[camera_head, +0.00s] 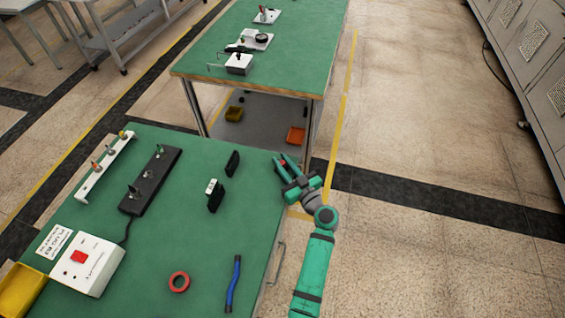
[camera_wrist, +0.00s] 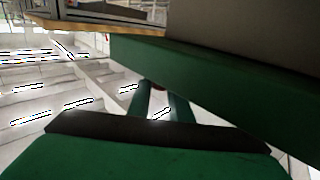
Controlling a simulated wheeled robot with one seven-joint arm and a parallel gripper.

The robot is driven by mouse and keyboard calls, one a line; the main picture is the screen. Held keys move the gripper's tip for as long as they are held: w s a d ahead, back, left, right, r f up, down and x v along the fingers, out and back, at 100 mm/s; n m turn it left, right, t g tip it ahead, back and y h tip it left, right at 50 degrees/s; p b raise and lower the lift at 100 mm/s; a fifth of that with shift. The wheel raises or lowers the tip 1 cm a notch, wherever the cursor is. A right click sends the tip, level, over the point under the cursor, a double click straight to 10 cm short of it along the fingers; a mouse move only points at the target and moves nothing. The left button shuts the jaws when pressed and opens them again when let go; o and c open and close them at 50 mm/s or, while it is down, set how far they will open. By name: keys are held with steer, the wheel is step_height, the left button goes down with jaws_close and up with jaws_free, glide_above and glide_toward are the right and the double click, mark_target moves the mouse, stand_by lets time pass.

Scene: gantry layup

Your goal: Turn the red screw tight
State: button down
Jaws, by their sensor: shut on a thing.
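My gripper (camera_head: 283,169) is by the right edge of the near green table, close to its far right corner. Its fingers are shut on a small red thing, which I take to be the red screw (camera_head: 284,162); only a bit of it shows between the fingertips. In the wrist view the gripper's two fingers (camera_wrist: 158,96) come together at a small dark reddish spot (camera_wrist: 158,88). The fingers hide most of the screw. I cannot tell whether its thread sits in a hole.
A second green table (camera_head: 290,50) stands behind. Floor to the right is clear.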

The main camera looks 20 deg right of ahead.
steer(key=shift+f+m+h, duration=0.15)
steer(key=shift+m+h, duration=1.15)
steer(key=shift+h, duration=0.7)
steer(key=shift+m+h, duration=0.4)
steer(key=shift+h, duration=0.2)
steer(key=shift+d, duration=0.1)
steer(key=c, duration=1.6)
jaws_free()
steer(key=shift+s, duration=0.15)
steer(key=s, duration=1)
steer(key=shift+s+a, duration=0.3)
steer(key=shift+a, duration=0.1)
